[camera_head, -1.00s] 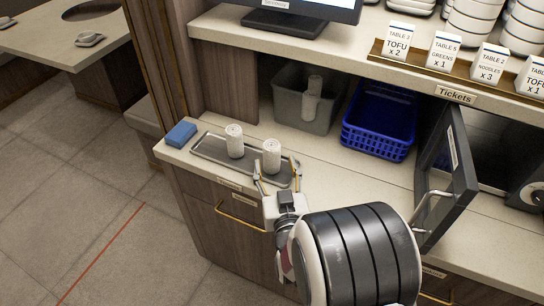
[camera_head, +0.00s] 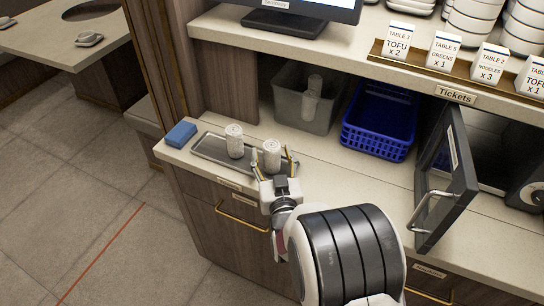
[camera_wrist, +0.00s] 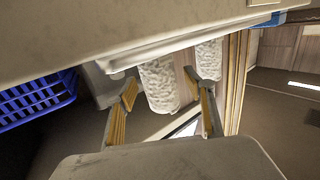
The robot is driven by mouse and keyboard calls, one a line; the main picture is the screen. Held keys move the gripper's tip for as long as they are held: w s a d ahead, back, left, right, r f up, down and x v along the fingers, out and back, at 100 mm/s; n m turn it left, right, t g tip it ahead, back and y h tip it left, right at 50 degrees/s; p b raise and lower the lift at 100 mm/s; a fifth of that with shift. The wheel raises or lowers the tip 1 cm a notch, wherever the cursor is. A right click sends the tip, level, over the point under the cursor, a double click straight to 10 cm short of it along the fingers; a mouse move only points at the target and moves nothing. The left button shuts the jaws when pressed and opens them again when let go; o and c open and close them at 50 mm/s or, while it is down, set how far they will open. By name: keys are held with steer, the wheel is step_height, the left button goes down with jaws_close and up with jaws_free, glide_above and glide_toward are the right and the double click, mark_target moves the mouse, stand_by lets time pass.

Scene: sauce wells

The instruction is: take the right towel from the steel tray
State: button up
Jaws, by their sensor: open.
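Two white rolled towels stand upright on the steel tray (camera_head: 212,152) at the left end of the counter. The left towel (camera_head: 234,140) is clear of my gripper. The right towel (camera_head: 271,154) stands near the tray's right end. My gripper (camera_head: 273,166) is open, with one finger on each side of the right towel in the head view. In the wrist view the right towel (camera_wrist: 160,84) shows between the spread fingers (camera_wrist: 164,100), and the left towel (camera_wrist: 208,60) is beyond it. Whether the fingers touch the towel cannot be told.
A blue sponge (camera_head: 180,134) lies left of the tray. A grey bin (camera_head: 296,104) holding a white roll and a blue basket (camera_head: 378,124) stand behind. A dark open door (camera_head: 447,180) is on the right. The counter in front of the basket is clear.

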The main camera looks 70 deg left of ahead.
steer(key=shift+a, duration=0.25)
steer(key=shift+c, duration=0.3)
steer(key=c, duration=1.1)
steer(key=shift+r, duration=0.15)
steer(key=shift+c, duration=0.2)
steer(key=shift+r, duration=4.85)
